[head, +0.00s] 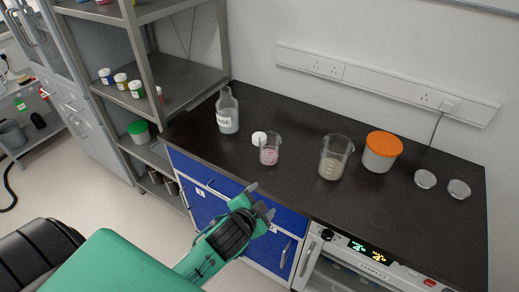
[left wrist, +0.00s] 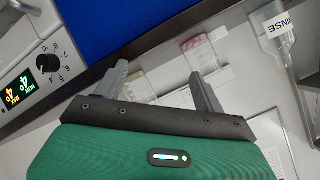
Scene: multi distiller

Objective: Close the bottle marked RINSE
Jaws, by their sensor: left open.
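The bottle marked RINSE (head: 228,114) stands upright at the left end of the black counter. It is clear with a white label, and its neck appears to have no cap. In the left wrist view the RINSE bottle (left wrist: 286,50) is at the right edge, partly cut off. A small round white piece, which looks like a cap (head: 259,138), lies on the counter right of the bottle, beside a beaker. My left gripper (head: 262,201) is open and empty in front of the counter's front edge, apart from the bottle and cap. Its fingers (left wrist: 158,76) also show in the left wrist view. My right gripper is out of view.
A beaker with pink contents (head: 269,155) stands close to the cap. A larger beaker (head: 335,160), an orange-lidded tub (head: 381,152) and two small dishes (head: 425,179) stand further right. A metal shelf (head: 178,85) rises left of the counter. The front right counter is clear.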

